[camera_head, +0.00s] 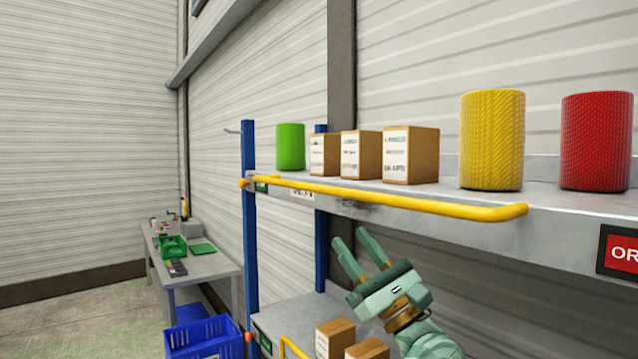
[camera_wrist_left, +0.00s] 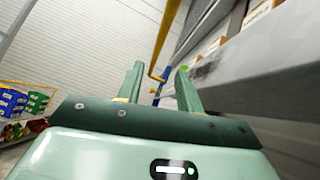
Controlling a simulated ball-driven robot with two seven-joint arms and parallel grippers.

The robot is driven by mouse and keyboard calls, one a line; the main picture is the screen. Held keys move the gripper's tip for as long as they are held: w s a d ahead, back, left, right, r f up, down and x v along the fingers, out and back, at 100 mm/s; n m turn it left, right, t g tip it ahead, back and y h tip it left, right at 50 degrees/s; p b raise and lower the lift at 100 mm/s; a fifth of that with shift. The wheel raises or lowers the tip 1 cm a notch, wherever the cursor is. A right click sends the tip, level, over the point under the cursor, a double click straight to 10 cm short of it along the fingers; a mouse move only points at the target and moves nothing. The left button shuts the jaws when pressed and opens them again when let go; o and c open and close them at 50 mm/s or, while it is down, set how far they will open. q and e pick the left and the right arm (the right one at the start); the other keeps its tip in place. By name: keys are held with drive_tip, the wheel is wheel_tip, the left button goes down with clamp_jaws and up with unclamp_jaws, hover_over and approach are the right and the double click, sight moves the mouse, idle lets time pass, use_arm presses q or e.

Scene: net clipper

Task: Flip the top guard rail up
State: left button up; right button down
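The yellow top guard rail (camera_head: 400,199) runs along the front edge of the upper shelf (camera_head: 340,190), low in front of the goods. Its bent right end is at the right, and its left end meets the blue post (camera_head: 249,230). My left gripper (camera_head: 353,238) is below the rail, fingers pointing up and left, open and empty, apart from the rail as far as I can tell. In the left wrist view the rail (camera_wrist_left: 164,40) shows beyond and between the spread fingertips of the gripper (camera_wrist_left: 160,68). My right gripper is not in view.
Cardboard boxes (camera_head: 410,155), a green cylinder (camera_head: 290,147), a yellow cylinder (camera_head: 492,140) and a red cylinder (camera_head: 596,142) stand on the upper shelf. Below are more boxes (camera_head: 335,338) and another yellow rail (camera_head: 292,347). A blue crate (camera_head: 203,338) and a workbench (camera_head: 205,265) are at left.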

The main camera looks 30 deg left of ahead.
sight(313, 187)
use_arm(q)
drive_tip(key=p+x, duration=0.4)
drive_tip(key=x, duration=0.8)
drive_tip(key=shift+a+r, duration=0.1)
drive_tip(key=shift+a+r+p, duration=0.3)
drive_tip(key=shift+a+p, duration=0.15)
drive_tip(key=shift+a, duration=0.1)
clamp_jaws()
